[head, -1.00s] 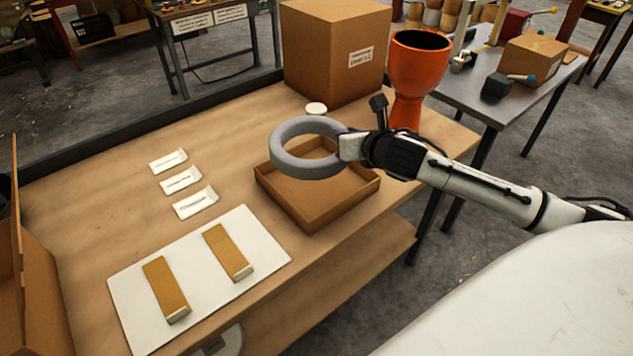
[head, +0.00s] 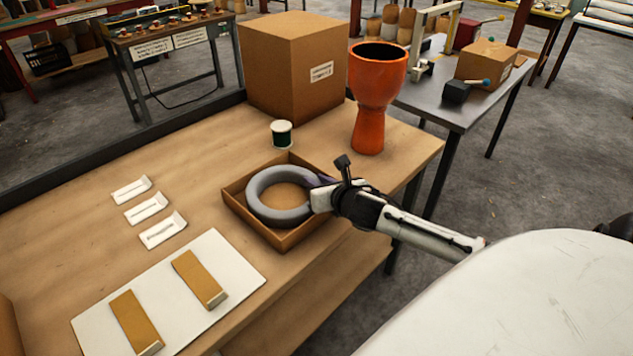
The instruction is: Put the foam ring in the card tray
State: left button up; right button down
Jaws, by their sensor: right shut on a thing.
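The grey foam ring (head: 256,181) is low at the card tray (head: 235,206), inside its rim outline as seen from the head. I cannot tell whether the ring touches the tray's floor. The tray is a shallow open brown box on the wooden table. My right gripper (head: 320,197) is shut on the ring's right side, with its arm coming in from the right over the tray's right wall. My left gripper is not in view.
An orange goblet drum (head: 370,110) stands behind the tray at the right. White holders (head: 146,207) and a white board (head: 225,255) with two tan blocks lie to the left.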

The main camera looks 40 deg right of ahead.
jog(key=c, duration=1.8)
grip_release()
jog(key=p+v, duration=0.1)
jog(key=v, duration=1.1)
jog(key=shift+r, duration=0.1)
